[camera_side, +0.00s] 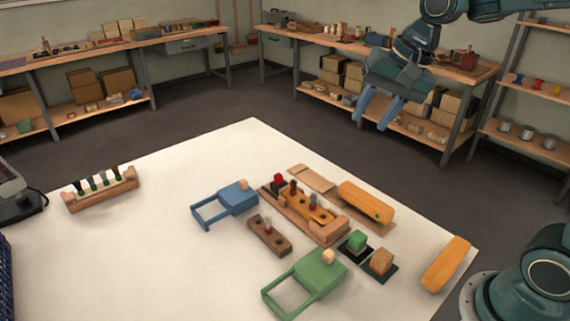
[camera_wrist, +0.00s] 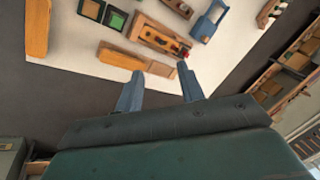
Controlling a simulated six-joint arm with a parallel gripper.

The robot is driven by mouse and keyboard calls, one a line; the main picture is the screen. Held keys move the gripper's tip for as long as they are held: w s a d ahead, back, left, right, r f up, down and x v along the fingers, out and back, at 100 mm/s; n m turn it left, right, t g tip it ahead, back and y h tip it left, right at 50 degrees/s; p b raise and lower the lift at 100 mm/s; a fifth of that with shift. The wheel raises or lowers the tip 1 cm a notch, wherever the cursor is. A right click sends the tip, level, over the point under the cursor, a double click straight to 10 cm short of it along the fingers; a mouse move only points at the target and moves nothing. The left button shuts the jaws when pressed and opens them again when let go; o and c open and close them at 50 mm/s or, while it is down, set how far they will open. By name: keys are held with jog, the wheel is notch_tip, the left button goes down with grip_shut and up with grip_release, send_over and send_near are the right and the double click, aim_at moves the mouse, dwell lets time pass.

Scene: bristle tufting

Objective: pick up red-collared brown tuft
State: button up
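My gripper (camera_side: 369,122) hangs high above the far side of the white table, well away from the work pieces. Its two blue fingers are spread with nothing between them, as the wrist view also shows (camera_wrist: 160,68). An orange block with holes (camera_side: 322,216) lies in a wooden tray (camera_side: 328,236). A small brown holed block (camera_side: 269,236) carries pale, thin bristles (camera_side: 267,224). The tufts are too small to tell which is brown with a red collar.
A rack (camera_side: 100,196) of green-collared dark tufts stands at left. The table's left middle is clear.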

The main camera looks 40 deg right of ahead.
jog(key=w+d+f+m+g+y, duration=0.1)
jog(key=w+f+m, duration=0.25)
jog(key=w, duration=0.25)
jog(key=w+d+f+m, duration=0.1)
jog(key=w+f+m, duration=0.25)
jog(key=w, duration=0.25)
jog(key=m+g+y, duration=0.1)
jog(key=m+y, duration=0.1)
jog(key=m, duration=0.4)
send_near(294, 180)
notch_tip(294, 180, up, 3)
jog(key=shift+d+r, duration=0.15)
jog(key=shift+d, duration=0.3)
jog(key=shift+x, duration=4.35)
jog(key=shift+s, duration=0.2)
jog(key=shift+x, duration=2.6)
jog(key=shift+s+d, duration=0.15)
jog(key=shift+d, duration=0.05)
jog(key=shift+c, duration=0.2)
grip_shut()
